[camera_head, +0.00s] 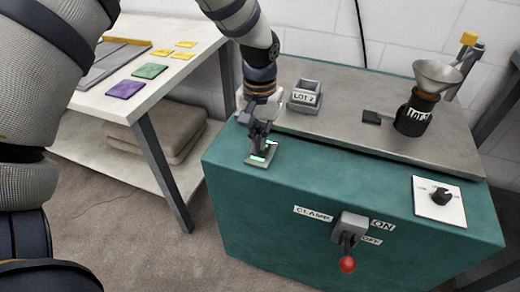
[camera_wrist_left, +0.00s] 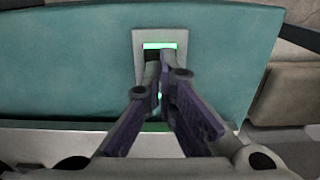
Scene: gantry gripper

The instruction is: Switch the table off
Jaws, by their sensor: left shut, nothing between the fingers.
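The teal machine table (camera_head: 300,185) has a grey top. A small switch plate (camera_head: 250,160) with a glowing green bar sits at its left front corner. In the left wrist view the switch plate (camera_wrist_left: 140,40) shows a green bar above a dark rocker, which is partly hidden by my fingers. My left gripper (camera_head: 262,146) is shut and empty, its fingertips right over the switch; whether they touch it I cannot tell. The fingertips also show in the left wrist view (camera_wrist_left: 160,56). My right gripper is not in view.
On the front, a clamp lever (camera_head: 348,240) with a red knob hangs between CLAMP and ON/OFF labels. A black dial (camera_head: 440,196) sits on a white plate to the right. A LOT 2 box (camera_head: 305,97) and a funnel (camera_head: 437,75) stand on top. A white bench (camera_head: 180,72) is at left.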

